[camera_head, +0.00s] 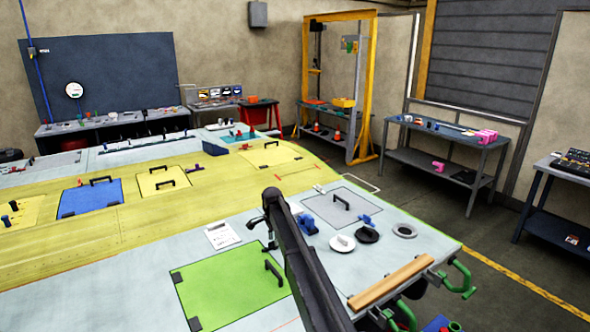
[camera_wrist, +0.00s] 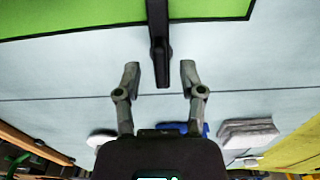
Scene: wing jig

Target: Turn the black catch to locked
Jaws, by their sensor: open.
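The black catch (camera_wrist: 160,45) shows in the wrist view as a dark narrow bar. It runs down from the top edge, over the edge of the green panel (camera_wrist: 60,18) and onto the pale surface. My gripper (camera_wrist: 160,76) is open, with one grey finger on each side of the bar's lower end. A gap shows on both sides, so neither finger appears to touch it. In the head view my gripper (camera_head: 268,240) is at the far right corner of the green panel (camera_head: 225,290). There I cannot separate the catch from my dark gripper.
A black handle (camera_head: 274,272) stands on the green panel.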

